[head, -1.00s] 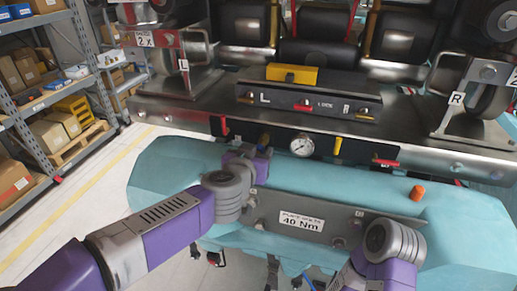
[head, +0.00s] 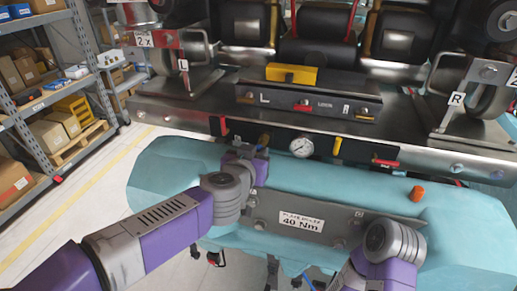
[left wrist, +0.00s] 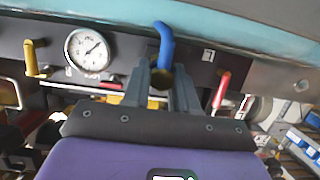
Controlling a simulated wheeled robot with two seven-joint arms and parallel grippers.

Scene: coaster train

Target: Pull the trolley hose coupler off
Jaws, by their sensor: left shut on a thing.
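In the head view my left gripper (head: 258,150) is at the dark front panel, just left of the gauge. My own wrist hides most of the coupler there. I cannot tell whether the fitting is still seated on the panel. My right forearm shows at lower right, but its gripper is out of view.
The round gauge (head: 302,146) and a yellow lever (head: 338,146) are right of the left gripper. A red lever (head: 224,126) is on its left. A teal padded body (head: 165,190) with a torque plate (head: 302,222) lies below. Shelving stands at far left.

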